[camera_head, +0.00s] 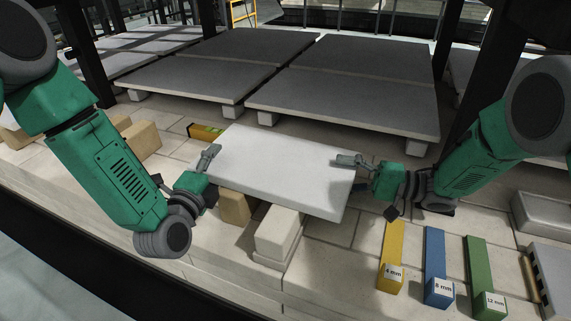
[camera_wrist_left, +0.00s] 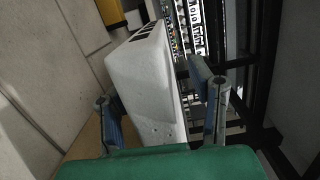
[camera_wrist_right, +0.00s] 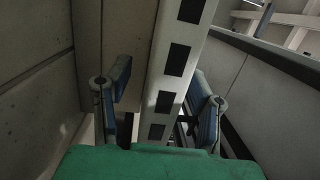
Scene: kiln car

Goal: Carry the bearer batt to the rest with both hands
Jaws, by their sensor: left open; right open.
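The bearer batt, a pale flat slab (camera_head: 280,168), lies roughly level in the middle of the head view, over a tan block (camera_head: 236,207) and a white block (camera_head: 278,232). Its contact with them is hidden. My left gripper (camera_head: 209,160) is open at the batt's left end; in the left wrist view the batt's edge (camera_wrist_left: 150,75) lies between the spread fingers. My right gripper (camera_head: 350,162) is open at its right end; in the right wrist view the dark-slotted edge (camera_wrist_right: 172,75) stands between the fingers. I cannot tell which support is the rest.
Grey slabs (camera_head: 350,95) on short posts stand behind. Yellow (camera_head: 392,255), blue (camera_head: 436,265) and green (camera_head: 482,270) bars marked 4, 8 and 12 mm lie at front right. Tan bricks (camera_head: 142,140) sit at left, and a grey tray (camera_head: 540,212) at far right.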

